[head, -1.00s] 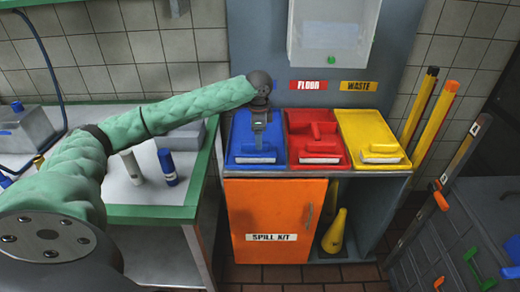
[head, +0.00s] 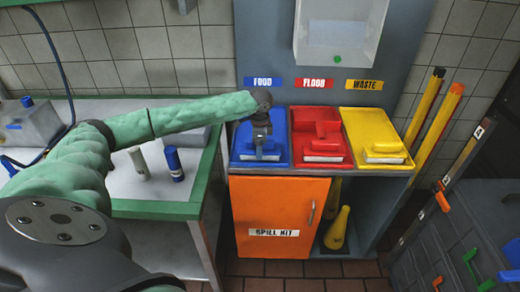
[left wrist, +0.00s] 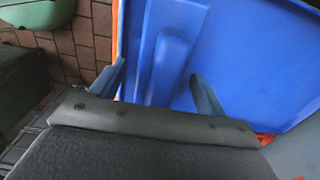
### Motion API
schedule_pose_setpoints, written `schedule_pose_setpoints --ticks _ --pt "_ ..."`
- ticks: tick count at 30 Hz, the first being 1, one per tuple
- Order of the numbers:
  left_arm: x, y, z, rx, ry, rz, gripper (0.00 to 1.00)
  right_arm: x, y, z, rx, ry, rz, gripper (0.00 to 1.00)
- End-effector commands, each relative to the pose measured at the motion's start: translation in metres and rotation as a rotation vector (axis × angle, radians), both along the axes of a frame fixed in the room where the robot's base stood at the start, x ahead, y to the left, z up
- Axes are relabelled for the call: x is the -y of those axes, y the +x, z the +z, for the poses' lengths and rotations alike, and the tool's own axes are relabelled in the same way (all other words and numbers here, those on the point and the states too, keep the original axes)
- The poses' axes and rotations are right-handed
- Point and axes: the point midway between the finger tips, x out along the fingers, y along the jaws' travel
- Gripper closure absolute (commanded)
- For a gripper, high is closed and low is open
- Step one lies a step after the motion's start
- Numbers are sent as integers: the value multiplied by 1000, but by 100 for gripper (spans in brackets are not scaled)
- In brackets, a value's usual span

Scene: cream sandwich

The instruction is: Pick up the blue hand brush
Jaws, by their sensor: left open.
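The blue hand brush (head: 270,157) lies in the blue tray (head: 240,139) under the FOOD label, its pale bristle edge toward the front. My left gripper (head: 262,147) is over the brush, pointing down and covering part of it. In the left wrist view the open fingers (left wrist: 157,70) stand on either side of the brush's raised blue handle (left wrist: 170,66). I cannot tell whether the fingers touch it. The blue tray also fills much of that view (left wrist: 262,50). My right gripper is not in view.
A red tray (head: 340,162) with a red brush and a yellow tray (head: 357,122) with a yellow brush stand to the right. An orange SPILL KIT cabinet (head: 280,205) is below. A green-edged bench with a blue bottle (head: 173,164) and a pale bottle (head: 139,163) is left.

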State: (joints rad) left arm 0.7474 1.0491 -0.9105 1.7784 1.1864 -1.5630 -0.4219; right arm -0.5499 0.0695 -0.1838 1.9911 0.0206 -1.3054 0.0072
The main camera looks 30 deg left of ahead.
Motion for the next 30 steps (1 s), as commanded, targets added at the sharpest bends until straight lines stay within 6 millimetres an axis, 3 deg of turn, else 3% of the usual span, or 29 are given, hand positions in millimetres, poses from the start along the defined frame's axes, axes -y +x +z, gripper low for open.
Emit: schedule_pose_setpoints --ticks 9,18,30 --pt "0 0 -4 1 1 0 25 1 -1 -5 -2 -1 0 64" --pt "0 0 -4 1 1 0 78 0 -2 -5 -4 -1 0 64" --pt "0 1 5 2 1 -1 78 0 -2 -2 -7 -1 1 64"
